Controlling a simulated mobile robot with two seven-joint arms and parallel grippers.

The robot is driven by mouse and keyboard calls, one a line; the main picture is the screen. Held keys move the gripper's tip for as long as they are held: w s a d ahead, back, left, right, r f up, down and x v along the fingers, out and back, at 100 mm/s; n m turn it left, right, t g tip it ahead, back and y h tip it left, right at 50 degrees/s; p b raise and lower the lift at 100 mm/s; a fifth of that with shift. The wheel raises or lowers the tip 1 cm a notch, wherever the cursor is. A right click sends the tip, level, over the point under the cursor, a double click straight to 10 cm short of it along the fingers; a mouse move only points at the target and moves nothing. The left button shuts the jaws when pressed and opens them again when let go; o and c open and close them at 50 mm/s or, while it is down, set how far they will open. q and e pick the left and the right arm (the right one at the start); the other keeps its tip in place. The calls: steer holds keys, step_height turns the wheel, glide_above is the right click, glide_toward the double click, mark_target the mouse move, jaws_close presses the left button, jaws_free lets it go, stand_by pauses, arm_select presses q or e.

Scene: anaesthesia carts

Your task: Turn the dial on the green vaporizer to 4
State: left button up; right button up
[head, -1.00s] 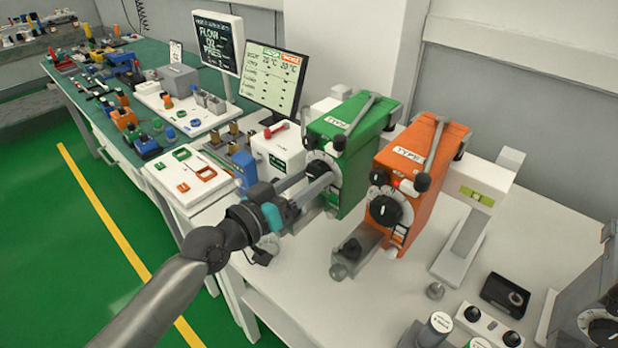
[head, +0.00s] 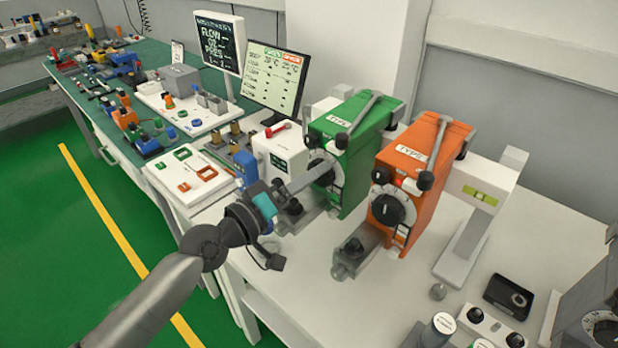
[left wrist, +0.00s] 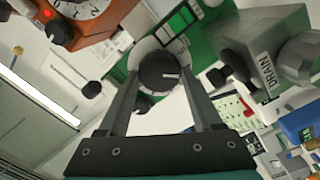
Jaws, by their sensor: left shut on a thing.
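The green vaporizer (head: 352,150) stands on the white worktop, left of the orange vaporizer (head: 425,150). My left gripper (head: 320,172) reaches its front from the left, with its fingers closed on the black dial. In the left wrist view the dial (left wrist: 158,71) sits between the two fingers, and its pale pointer line points to the right. The pale scale ring (left wrist: 147,50) shows partly around it, but its numbers are too small to read. In the head view the fingers largely hide the dial. My right gripper is not in view.
The orange vaporizer's dial (head: 393,208) is close on the right. A grey drain block (left wrist: 262,62) shows beside the green vaporizer in the wrist view. A monitor (head: 273,78) stands behind left. The worktop front right of the vaporizers holds a black device (head: 508,297).

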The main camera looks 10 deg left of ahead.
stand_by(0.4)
arm_select(q)
steer(key=o, duration=1.1)
steer(key=shift+b+v, duration=2.8)
steer(key=shift+v, duration=4.8)
